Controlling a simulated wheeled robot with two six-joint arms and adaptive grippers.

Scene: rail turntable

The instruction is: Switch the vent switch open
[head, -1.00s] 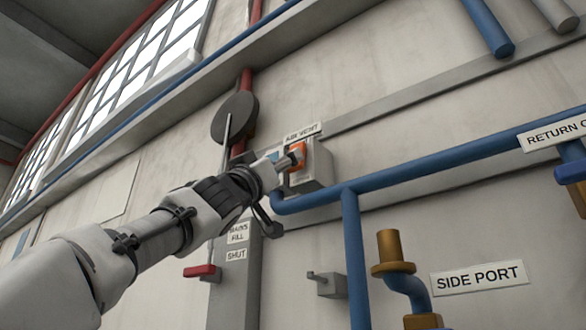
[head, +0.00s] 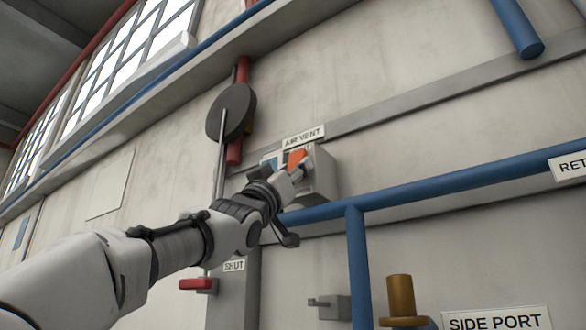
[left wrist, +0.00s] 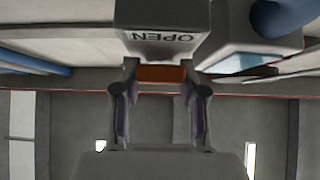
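The vent switch is an orange handle (head: 297,158) on the front of a grey box (head: 322,176) under an AIR VENT label (head: 304,136). My left gripper (head: 296,174) is at the box front, overlapping the lower part of the handle. In the left wrist view, the orange handle (left wrist: 162,74) fills the gap between the fingertips, so the gripper (left wrist: 162,82) appears shut on it. An upside-down OPEN label (left wrist: 163,38) shows on the box just beyond. The lower end of the handle is hidden in the head view. My right gripper is out of view.
A blue pipe (head: 430,183) runs right from below the box, with a branch going down. A dark round disc (head: 231,112) with a rod stands left of the box. A red lever (head: 197,284) and a brass fitting (head: 400,297) are lower down.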

